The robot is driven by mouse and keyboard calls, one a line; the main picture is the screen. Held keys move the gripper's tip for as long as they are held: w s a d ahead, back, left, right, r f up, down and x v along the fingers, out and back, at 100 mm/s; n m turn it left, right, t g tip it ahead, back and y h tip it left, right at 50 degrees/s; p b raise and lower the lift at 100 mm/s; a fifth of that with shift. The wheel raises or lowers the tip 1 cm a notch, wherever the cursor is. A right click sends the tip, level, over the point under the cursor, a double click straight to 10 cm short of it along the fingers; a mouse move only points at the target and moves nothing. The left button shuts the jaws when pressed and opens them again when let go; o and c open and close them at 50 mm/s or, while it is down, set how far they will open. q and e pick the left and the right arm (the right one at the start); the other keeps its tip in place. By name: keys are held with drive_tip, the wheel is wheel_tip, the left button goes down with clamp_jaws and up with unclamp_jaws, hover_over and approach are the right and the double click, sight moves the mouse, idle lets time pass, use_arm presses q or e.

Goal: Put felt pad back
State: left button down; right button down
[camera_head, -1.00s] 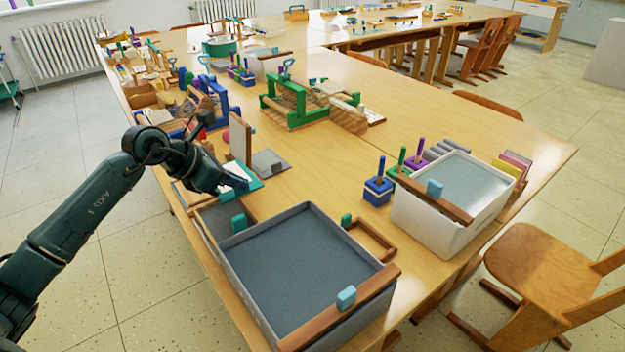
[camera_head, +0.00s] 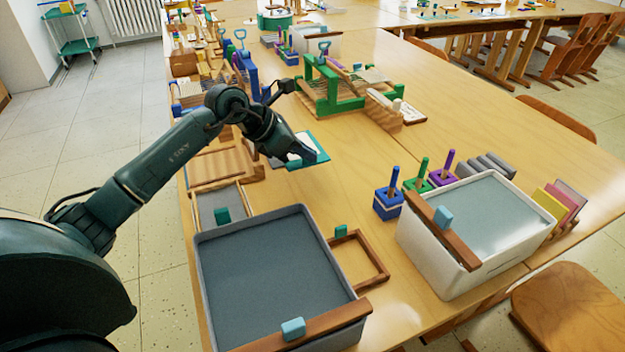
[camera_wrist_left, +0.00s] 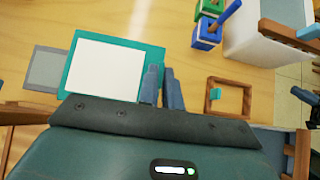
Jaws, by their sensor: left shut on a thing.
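My left gripper (camera_head: 308,150) is over the left part of the near table, fingers pointing down. It is shut at the edge of a flat teal pad (camera_head: 323,158) with a white face or sheet on top. The left wrist view shows the pad's teal border (camera_wrist_left: 72,75) and white area (camera_wrist_left: 105,68) beside the close-set fingers (camera_wrist_left: 162,85); the gripped part is hidden between them. A grey flat board (camera_wrist_left: 45,70) shows past the pad, partly covered by it. I cannot tell how high the pad is above the table. My right gripper is not in view.
A grey tub (camera_head: 285,250) and a wooden frame (camera_head: 378,268) are nearer me. A white tub (camera_head: 470,245), a rack of coloured pads (camera_head: 556,207) and pegged blocks (camera_head: 388,200) are right. Green looms (camera_head: 330,88) stand behind. Bare tabletop lies right of the gripper.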

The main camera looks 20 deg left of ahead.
use_arm(q)
wheel_tip(320, 180, down, 10)
drive_tip(key=shift+f, duration=0.1)
idle(0.4)
drive_tip(key=shift+b, duration=0.35)
drive_tip(key=c, duration=2)
unclamp_jaws()
drive_tip(key=shift+f, duration=0.1)
drive_tip(key=shift+c, duration=0.2)
drive_tip(key=o, duration=0.5)
drive_tip(key=shift+c, duration=0.2)
drive_tip(key=shift+r, duration=0.35)
drive_tip(key=v, duration=1.1)
drive_tip(key=shift+s+a+r, duration=0.2)
drive_tip(key=shift+s, duration=0.1)
